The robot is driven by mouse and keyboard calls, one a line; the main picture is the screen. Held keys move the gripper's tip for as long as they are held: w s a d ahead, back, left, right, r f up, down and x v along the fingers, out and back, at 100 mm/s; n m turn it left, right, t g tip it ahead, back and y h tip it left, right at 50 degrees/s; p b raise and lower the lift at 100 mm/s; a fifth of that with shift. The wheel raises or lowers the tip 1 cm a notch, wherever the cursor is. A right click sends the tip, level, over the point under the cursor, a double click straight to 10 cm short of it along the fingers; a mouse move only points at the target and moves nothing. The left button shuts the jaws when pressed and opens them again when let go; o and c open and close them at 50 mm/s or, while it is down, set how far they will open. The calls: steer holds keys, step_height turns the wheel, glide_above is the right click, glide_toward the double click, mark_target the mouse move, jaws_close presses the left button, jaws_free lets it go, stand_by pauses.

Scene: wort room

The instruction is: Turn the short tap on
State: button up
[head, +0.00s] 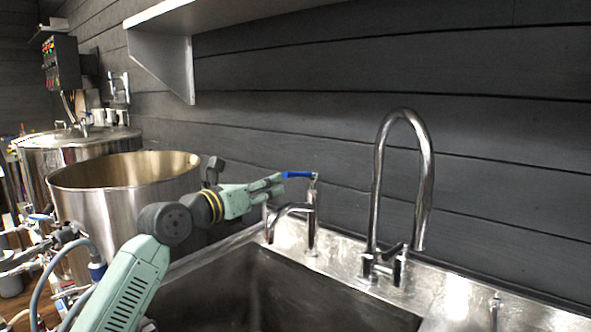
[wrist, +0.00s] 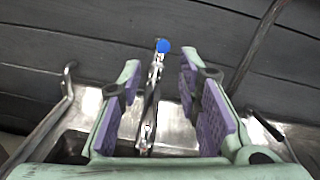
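The short tap (head: 311,222) is a chrome tap at the back left of the sink, with a bent spout toward the left. Its blue lever handle (head: 298,174) sits on top and points left, toward my gripper (head: 277,184). In the wrist view my gripper (wrist: 159,66) is open, with purple pads on both fingers. The tap body (wrist: 150,105) and the blue handle end (wrist: 162,46) appear between the fingers, beyond the tips. In the head view the fingertips are very near the handle's left end; I cannot tell whether they touch.
A tall curved tap (head: 378,190) stands to the right of the short one. The steel sink (head: 345,262) lies below. A large steel vat (head: 120,190) is at the left, behind my arm. A white shelf (head: 215,18) is above on the dark plank wall.

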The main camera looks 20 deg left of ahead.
mark_target(292, 175)
steer(key=p+x, duration=0.1)
steer(key=x, duration=0.3)
steer(key=p+x, duration=0.2)
steer(key=x, duration=0.3)
steer(key=shift+d+r+p, duration=0.2)
steer(key=shift+d+p, duration=0.05)
steer(key=shift+p, duration=0.05)
steer(key=shift+w+d+f, duration=0.1)
steer(key=shift+w+d, duration=0.05)
steer(key=shift+w, duration=0.45)
steer(key=shift+c, duration=0.5)
jaws_close()
